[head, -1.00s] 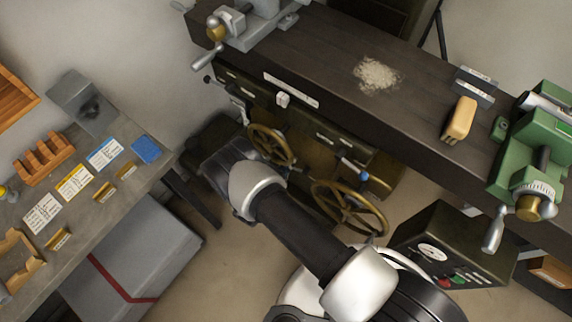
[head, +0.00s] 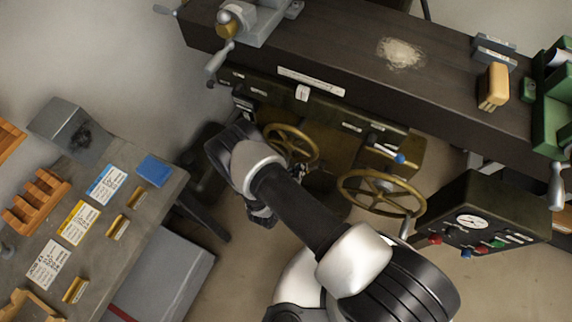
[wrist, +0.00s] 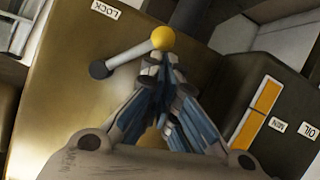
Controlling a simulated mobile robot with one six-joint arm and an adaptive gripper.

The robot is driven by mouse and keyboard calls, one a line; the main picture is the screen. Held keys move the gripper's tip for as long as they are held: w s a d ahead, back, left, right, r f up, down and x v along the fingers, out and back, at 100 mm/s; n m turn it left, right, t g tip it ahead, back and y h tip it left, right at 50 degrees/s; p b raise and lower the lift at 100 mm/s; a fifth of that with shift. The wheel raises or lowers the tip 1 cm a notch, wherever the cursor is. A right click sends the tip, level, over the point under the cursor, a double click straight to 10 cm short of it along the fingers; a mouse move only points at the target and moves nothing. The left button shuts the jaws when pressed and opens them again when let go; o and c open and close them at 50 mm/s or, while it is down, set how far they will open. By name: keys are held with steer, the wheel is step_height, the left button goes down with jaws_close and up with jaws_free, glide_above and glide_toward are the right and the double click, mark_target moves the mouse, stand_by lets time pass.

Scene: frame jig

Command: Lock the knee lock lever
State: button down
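The knee lock lever (wrist: 130,55) shows in the wrist view as a short grey bar with a yellow ball (wrist: 163,38) at its upper right end and a dark round end at lower left. It lies in front of an olive-brown housing (wrist: 60,105), below a LOCK label (wrist: 106,10). My gripper (wrist: 163,70) points at the ball. Its fingers come together at the tips, just below the ball, with nothing visible between them. I cannot tell whether the tips touch the ball. In the head view my arm covers this area and the lever cannot be made out.
An orange and white gauge strip (wrist: 252,113) with OIL and MIN labels is right of my gripper. In the head view, brass handwheels (head: 382,193) stand near my arm. A blue-tipped lever (head: 400,158) and a dark control box (head: 480,215) are to the right. A workbench (head: 150,215) is left.

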mark_target(308, 171)
steer(key=shift+s+d+f+b, duration=0.2)
steer(key=shift+d+f+b, duration=0.3)
steer(key=shift+f+b, duration=0.3)
steer(key=shift+s+d+f+b, duration=0.15)
steer(key=shift+d+f+b, duration=0.35)
steer(key=shift+f+b, duration=0.25)
steer(key=shift+d+f, duration=0.1)
steer(key=shift+d, duration=0.05)
